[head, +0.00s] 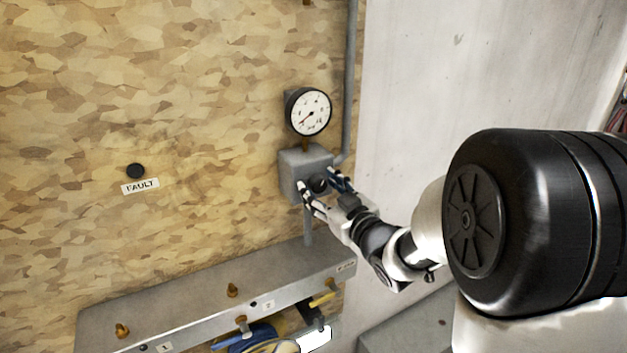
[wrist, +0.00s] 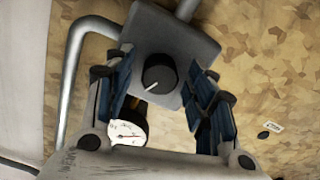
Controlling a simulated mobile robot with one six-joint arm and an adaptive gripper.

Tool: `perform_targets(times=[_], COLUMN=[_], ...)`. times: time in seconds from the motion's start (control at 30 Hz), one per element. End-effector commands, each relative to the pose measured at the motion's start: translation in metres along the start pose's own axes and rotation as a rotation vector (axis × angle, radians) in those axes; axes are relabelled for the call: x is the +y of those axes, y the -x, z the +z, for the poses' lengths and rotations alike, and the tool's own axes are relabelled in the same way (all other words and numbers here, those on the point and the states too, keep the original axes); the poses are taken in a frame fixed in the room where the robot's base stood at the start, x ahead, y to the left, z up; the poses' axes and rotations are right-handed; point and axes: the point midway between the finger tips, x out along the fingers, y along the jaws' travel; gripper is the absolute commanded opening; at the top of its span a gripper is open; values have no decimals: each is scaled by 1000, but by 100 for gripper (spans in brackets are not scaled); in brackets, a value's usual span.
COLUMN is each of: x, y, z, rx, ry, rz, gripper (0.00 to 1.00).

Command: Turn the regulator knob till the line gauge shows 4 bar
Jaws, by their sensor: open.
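The regulator is a grey box (head: 292,170) on the wooden wall, with a black round knob (head: 318,184) on its front. In the wrist view the knob (wrist: 158,74) shows a white pointer line and sits between my open fingers, apart from both pads as far as I can tell. The line gauge (head: 309,111) is a white dial with a black rim above the box. Its red needle points to the lower left; the numbers are too small to read. The gauge (wrist: 128,131) is partly hidden in the wrist view. My gripper (head: 327,186) is open around the knob.
A grey pipe (head: 349,80) runs up beside the gauge. A black button (head: 136,171) above a FAULT label (head: 140,186) is on the wall at left. Below is a grey ledge (head: 200,297) with brass fittings, a yellow handle (head: 322,298) and a blue coil (head: 252,338).

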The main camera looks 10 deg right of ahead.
Motion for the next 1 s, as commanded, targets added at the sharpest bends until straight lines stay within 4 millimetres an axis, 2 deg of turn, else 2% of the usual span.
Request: perform_targets(times=[0.3, 0.9, 1.0], x=[0, 0, 0], y=[1, 0, 0], z=[0, 0, 0], rx=[-1, -1, 0], ry=[0, 0, 0], rz=[0, 0, 0], gripper=[50, 10, 7])
